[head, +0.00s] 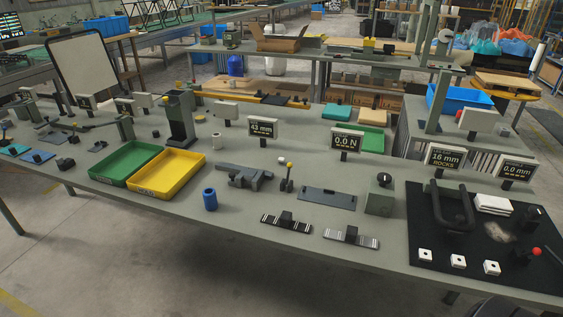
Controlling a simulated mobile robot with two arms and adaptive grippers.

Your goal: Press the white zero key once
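Three small white keys sit in a row along the front of a black panel at the right end of the bench: a left one (425,254), a middle one (458,261) and a right one (492,268). Each has a small dark mark, too small to read, so I cannot tell which is the zero key. A display reading 0.0 mm (517,170) stands behind the black panel (415,215). Neither of my grippers is in view.
On the panel are a black frame-like handle (462,212), a white stack (494,204) and a red-knobbed lever (534,252). A grey box with a dial (380,195) stands left of the panel. Green (128,163) and yellow (178,173) trays lie farther left.

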